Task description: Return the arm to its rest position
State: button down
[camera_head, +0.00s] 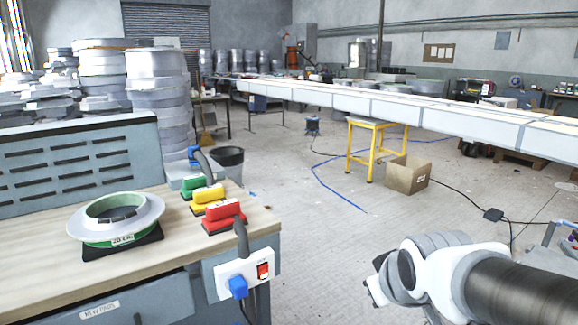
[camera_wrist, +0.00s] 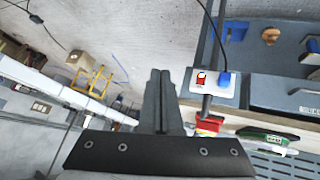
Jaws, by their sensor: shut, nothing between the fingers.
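My arm reaches in from the lower right of the head view, over the open floor. My gripper (camera_wrist: 158,80) shows in the wrist view with its two fingers together and nothing between them. In the wrist view the bench's drawer side and a white socket box (camera_wrist: 211,83) lie to the right of the fingers.
On the bench are a round mould (camera_head: 116,215) and green, yellow (camera_head: 222,206) and red sanding blocks (camera_head: 224,218). A socket box (camera_head: 243,275) hangs on its end. A cardboard box (camera_head: 408,175) and yellow stool (camera_head: 375,128) stand on the floor. Floor between bench and arm is clear.

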jog(key=s+r+m+g, duration=0.2)
jog(key=s+m, duration=0.1)
jog(key=s, duration=0.8)
notch_tip(320, 180, up, 17)
jog(key=s+p, duration=0.1)
jog(key=p, duration=1.6)
jog(key=shift+s+a+r+m+p, duration=0.15)
jog(key=shift+s+a+m+p, duration=0.05)
jog(key=shift+a+m+p, duration=0.25)
jog(key=shift+a, duration=0.1)
